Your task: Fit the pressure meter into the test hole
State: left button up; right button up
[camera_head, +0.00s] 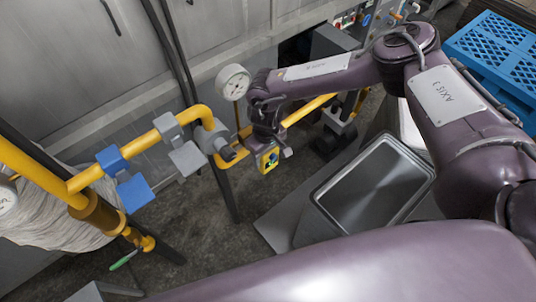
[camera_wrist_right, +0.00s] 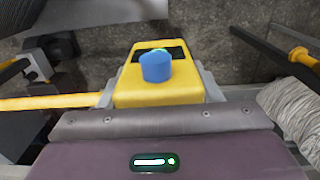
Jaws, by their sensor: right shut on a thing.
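My right gripper (camera_head: 268,158) is shut on a yellow boxy device, which looks like the pressure meter (camera_wrist_right: 155,90). In the wrist view it has a dark window and a blue round cap (camera_wrist_right: 156,67) on top, and sits between the two grey fingers. In the head view the gripper hangs just right of the grey fitting at the end of the yellow pipe (camera_head: 237,157), and I cannot tell whether the meter touches the pipe. I cannot make out the test hole. My left gripper is out of view.
A white round dial gauge (camera_head: 232,82) stands on a thin stem above the pipe. Blue (camera_head: 135,191) and grey (camera_head: 186,157) clamp-like parts sit along the pipe. An empty grey tray (camera_head: 375,182) lies right of the gripper. A blue crate (camera_head: 497,52) is at upper right.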

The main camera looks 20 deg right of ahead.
jog(key=shift+w+a+b, duration=0.35)
jog(key=shift+w+b, duration=0.4)
jog(key=shift+w, duration=0.1)
jog(key=shift+w+a+b, duration=0.3)
jog(key=shift+w+b, duration=0.45)
jog(key=shift+w, duration=0.05)
jog(key=shift+r+p, duration=0.15)
jog(key=shift+p, duration=0.15)
jog(key=shift+w+a+b, duration=0.3)
jog(key=shift+w+b, duration=0.45)
jog(key=shift+w, duration=0.05)
jog(key=shift+w+a+b, duration=0.25)
jog(key=shift+w+b, duration=0.45)
jog(key=shift+w, duration=0.05)
dwell(1.5)
jog(key=o, duration=1.1)
